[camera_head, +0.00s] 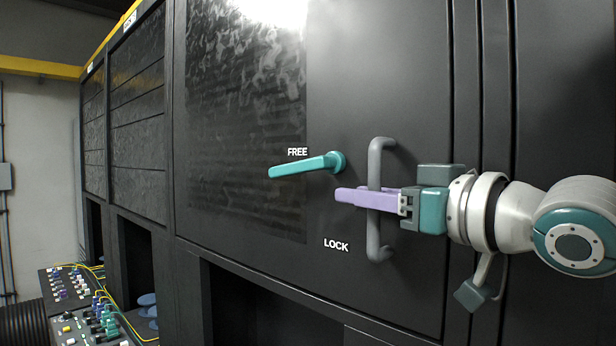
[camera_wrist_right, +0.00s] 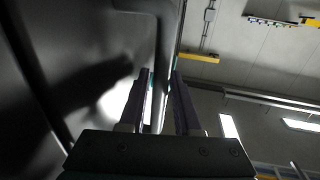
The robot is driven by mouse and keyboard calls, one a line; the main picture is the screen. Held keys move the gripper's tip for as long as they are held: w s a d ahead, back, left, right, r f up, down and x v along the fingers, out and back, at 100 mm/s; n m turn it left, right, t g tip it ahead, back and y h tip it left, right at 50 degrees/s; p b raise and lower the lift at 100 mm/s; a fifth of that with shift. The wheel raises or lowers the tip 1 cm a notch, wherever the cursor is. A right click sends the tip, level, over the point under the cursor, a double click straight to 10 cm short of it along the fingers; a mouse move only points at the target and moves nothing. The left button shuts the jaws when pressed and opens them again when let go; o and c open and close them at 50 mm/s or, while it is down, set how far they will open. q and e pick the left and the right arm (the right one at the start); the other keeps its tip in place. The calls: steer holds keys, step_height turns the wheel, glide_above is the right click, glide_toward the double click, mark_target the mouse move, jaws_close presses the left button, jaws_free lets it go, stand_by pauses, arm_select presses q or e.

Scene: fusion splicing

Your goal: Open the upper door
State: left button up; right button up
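The upper door (camera_head: 340,60) is a large dark panel, and it looks closed. A grey vertical bar handle (camera_head: 375,247) stands out from it. A teal lever (camera_head: 300,167) left of the handle points left, just under the word FREE. My right gripper (camera_head: 345,195) reaches in from the right, its purple fingers crossing the handle at mid-height. The right wrist view shows the two fingers (camera_wrist_right: 161,75) apart, with a gap between them. Contact with the handle cannot be made out. My left gripper is in neither view.
The word LOCK (camera_head: 336,244) is printed below the lever. Control panels with knobs and yellow cables (camera_head: 85,300) stand at the lower left. More dark cabinets (camera_head: 135,110) run along the left. Space in front of the door's left part looks clear.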

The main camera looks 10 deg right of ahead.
steer(key=shift+x, duration=0.8)
jaws_close()
stand_by(1.0)
